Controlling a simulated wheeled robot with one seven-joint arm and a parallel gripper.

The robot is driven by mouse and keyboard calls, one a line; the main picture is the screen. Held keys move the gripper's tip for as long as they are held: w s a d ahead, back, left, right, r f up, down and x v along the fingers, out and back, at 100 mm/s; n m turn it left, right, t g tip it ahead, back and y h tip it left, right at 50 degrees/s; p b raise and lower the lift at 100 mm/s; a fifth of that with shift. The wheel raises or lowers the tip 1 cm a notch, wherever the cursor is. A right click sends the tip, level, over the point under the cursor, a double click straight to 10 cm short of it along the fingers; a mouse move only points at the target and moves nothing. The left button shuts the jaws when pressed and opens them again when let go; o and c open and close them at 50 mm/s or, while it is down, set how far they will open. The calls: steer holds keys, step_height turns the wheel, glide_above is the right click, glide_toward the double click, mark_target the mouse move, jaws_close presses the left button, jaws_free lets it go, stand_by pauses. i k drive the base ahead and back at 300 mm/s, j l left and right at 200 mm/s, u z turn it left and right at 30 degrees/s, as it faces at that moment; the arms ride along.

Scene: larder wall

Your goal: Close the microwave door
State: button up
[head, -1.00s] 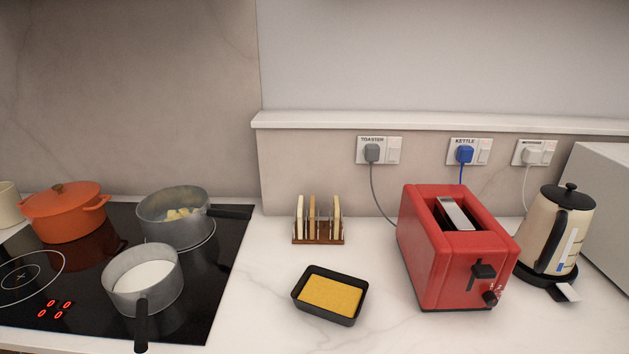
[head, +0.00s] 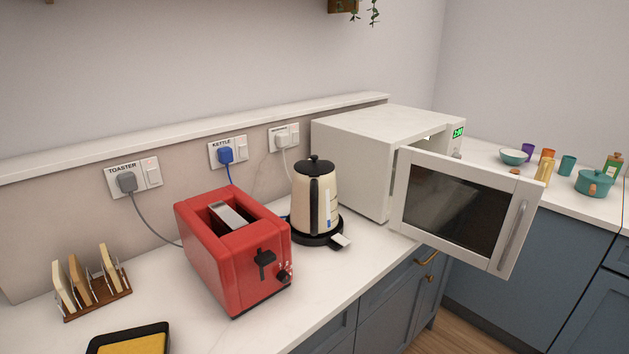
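The white microwave (head: 370,150) stands on the counter right of the kettle. Its door (head: 458,208) stands wide open and swings out past the counter's front edge. The door has a dark window and a vertical handle (head: 513,235) near its right edge. A green display (head: 458,132) is lit on the microwave's front. The inside of the microwave is mostly hidden behind the door. My gripper is not in view.
A cream kettle (head: 315,195) on its black base and a red toaster (head: 235,250) stand left of the microwave. A toast rack (head: 95,290) is at far left. Small dishes and a teal pot (head: 593,183) stand on the right counter. Floor (head: 465,325) shows below the door.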

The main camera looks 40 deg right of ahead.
mark_target(469, 212)
steer(key=z, duration=1.2)
